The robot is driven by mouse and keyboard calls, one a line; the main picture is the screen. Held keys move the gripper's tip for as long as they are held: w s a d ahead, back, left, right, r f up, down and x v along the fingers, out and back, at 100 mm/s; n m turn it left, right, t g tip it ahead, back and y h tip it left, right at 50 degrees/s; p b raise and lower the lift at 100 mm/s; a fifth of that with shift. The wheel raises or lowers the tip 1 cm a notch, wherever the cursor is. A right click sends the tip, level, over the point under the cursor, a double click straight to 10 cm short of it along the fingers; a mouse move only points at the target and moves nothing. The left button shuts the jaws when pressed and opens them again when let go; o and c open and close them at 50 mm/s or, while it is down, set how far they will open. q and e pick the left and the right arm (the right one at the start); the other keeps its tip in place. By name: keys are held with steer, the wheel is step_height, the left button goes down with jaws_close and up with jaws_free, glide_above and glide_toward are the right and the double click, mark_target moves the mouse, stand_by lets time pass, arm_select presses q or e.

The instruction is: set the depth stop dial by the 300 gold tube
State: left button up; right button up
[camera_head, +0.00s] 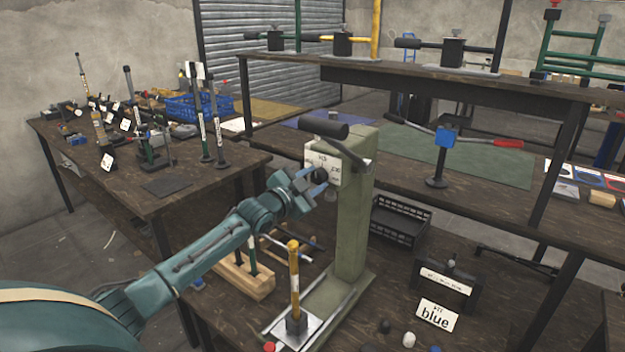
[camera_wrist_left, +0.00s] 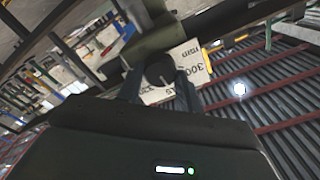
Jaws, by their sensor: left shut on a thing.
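The green rivet press (camera_head: 352,215) stands upright on the bench with a white dial plate (camera_head: 322,160) on its head. The dark round dial knob (camera_head: 319,175) sits at the plate's lower middle. My left gripper (camera_head: 316,182) is shut on this knob, fingers on either side; the left wrist view shows the knob (camera_wrist_left: 160,72) between both fingers and the plate (camera_wrist_left: 190,62) reading 300 behind it. The knob's exact pointer setting is too small to read. My right gripper is out of view.
A wooden block with tubes (camera_head: 240,273) lies left of the press. The press's black handle (camera_head: 324,129) juts out above the dial.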

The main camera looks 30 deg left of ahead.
arm_select(q)
steer(key=n+p, duration=0.1)
steer(key=n, duration=0.2)
steer(key=shift+r+p, duration=0.1)
steer(key=shift+p, duration=0.2)
steer(key=shift+n+p, duration=0.3)
steer(key=shift+n, duration=1.6)
steer(key=shift+n+p, duration=0.3)
steer(key=shift+n, duration=1.7)
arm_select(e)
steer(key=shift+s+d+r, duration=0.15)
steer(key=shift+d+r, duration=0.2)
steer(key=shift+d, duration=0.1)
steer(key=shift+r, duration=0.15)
arm_select(q)
steer(key=o, duration=1)
steer(key=shift+s, duration=0.1)
